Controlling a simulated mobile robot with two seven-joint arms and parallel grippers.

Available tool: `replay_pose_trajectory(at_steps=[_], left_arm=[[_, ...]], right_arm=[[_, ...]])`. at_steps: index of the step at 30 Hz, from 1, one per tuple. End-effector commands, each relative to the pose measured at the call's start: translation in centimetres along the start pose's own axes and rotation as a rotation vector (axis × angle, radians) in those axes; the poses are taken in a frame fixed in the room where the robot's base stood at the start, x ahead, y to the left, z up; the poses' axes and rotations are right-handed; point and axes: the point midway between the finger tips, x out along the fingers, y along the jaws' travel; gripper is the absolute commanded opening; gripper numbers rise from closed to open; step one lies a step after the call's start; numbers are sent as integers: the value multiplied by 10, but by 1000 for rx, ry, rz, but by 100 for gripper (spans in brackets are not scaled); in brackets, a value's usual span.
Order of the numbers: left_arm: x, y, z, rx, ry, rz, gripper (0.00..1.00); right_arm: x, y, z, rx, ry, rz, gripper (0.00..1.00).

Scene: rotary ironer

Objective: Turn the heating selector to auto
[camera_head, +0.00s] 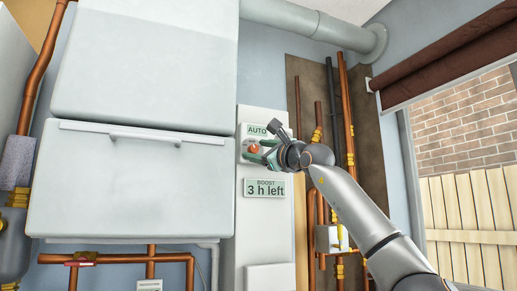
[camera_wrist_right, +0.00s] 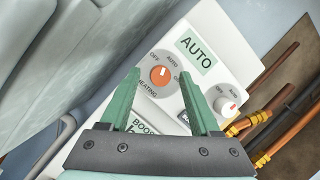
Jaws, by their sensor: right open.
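The heating selector (camera_wrist_right: 160,75) is a round orange-red knob with a pale mark, on a grey dial labelled HEATING, with OFF and AUTO printed around it. The knob also shows in the head view (camera_head: 254,149), on the white control panel (camera_head: 247,222). I cannot tell exactly which label its mark points to. My right gripper (camera_head: 263,152) is at the panel. In the wrist view its two green fingers (camera_wrist_right: 159,80) are open, with the knob seen between their tips. I cannot tell whether they touch it. My left gripper is not in view.
A display reading AUTO (camera_wrist_right: 196,53) sits beside the knob. A BOOST display (camera_head: 264,189) reads "3 h left". Copper pipes (camera_head: 347,120) run right of the panel; a large white cabinet (camera_head: 130,190) stands left.

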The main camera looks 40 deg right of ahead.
Motion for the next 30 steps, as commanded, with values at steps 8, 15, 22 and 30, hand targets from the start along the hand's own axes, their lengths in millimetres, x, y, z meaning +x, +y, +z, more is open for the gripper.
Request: replay_pose_trajectory(at_steps=[8, 15, 22, 30], left_arm=[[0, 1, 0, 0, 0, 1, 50], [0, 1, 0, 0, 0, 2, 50], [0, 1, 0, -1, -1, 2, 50], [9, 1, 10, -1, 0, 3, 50]], right_arm=[[0, 0, 0, 0, 0, 0, 37], [0, 0, 0, 0, 0, 0, 10], [0, 0, 0, 0, 0, 0, 0], [-2, 4, -2, 57, 1, -21, 0]])
